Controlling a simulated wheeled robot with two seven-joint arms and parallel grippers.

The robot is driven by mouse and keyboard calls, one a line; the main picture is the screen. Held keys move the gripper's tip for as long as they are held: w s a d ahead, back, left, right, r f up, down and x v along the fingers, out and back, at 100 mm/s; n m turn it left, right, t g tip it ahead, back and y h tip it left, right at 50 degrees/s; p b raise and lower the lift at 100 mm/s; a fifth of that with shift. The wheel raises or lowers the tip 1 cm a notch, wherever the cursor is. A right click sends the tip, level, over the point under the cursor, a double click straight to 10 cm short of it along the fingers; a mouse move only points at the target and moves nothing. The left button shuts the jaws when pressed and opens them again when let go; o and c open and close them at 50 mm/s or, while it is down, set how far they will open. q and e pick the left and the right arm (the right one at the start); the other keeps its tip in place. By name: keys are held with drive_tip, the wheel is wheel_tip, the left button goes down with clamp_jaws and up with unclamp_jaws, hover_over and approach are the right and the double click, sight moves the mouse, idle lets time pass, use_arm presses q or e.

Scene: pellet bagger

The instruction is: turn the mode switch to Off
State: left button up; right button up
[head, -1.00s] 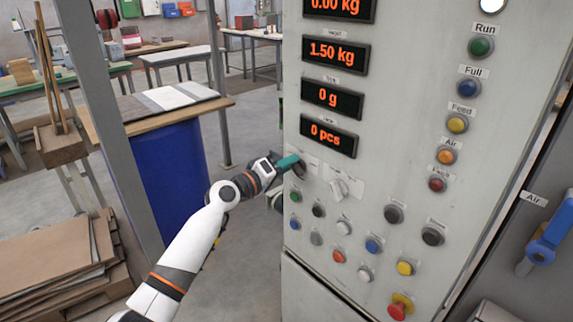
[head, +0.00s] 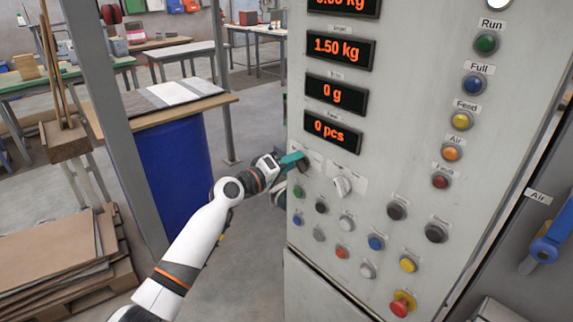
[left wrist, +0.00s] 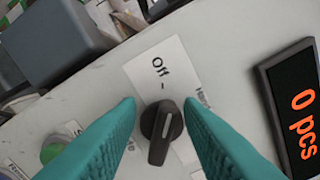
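The mode switch is a black rotary knob (left wrist: 161,132) with a pale pointer line, seen in the left wrist view on a white label plate (left wrist: 160,68) reading "Off" beside a tick and partly "Hand". The pointer end faces the upper, Off-and-Hand side of the label; I cannot tell exactly which mark it meets. My left gripper (left wrist: 163,108) is open, with one teal finger on each side of the knob and small gaps showing. In the head view my left gripper (head: 292,161) is at the panel's left edge, largely covering the knob. My right gripper is not in view.
A red emergency button (head: 402,304) is low on the panel. A "0 pcs" display (head: 333,131) sits above the switches. A blue drum (head: 176,165) stands left.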

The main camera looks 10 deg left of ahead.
use_arm(q)
drive_tip(key=b+v, duration=0.2)
drive_tip(key=v, duration=1)
drive_tip(key=w+d+p, duration=0.2)
drive_tip(key=w+d+m+p, duration=0.1)
drive_tip(key=w+d+p, duration=0.1)
drive_tip(key=w, duration=0.1)
drive_tip(key=w+d+m+p, duration=0.1)
drive_tip(key=w+d+p, duration=0.1)
drive_tip(key=w+d, duration=0.1)
drive_tip(key=shift+w+d+f, duration=0.15)
drive_tip(key=shift+f, duration=0.15)
